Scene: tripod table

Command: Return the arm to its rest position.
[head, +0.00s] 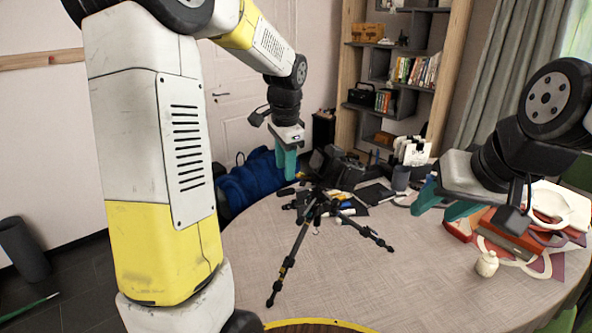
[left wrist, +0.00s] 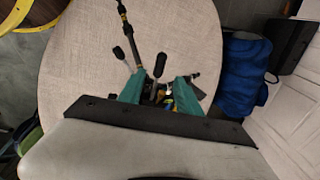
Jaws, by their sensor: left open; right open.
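My left arm rises at the left of the head view and bends over toward the table. My left gripper (head: 287,160) points down above the far left part of the table, with its green fingers apart and nothing seen between them. The same gripper shows in the left wrist view (left wrist: 158,90), with the tripod beyond its fingers. My right gripper (head: 440,205) is at the right, over the table, open and empty as far as I can see. The black tripod (head: 312,212) stands on the round table (head: 345,270) with its legs spread.
Books (head: 510,236) and a small cream jar (head: 486,263) are at the right, below my right gripper. A blue bag (head: 250,182) is beyond the table's left edge. The table's front middle is clear.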

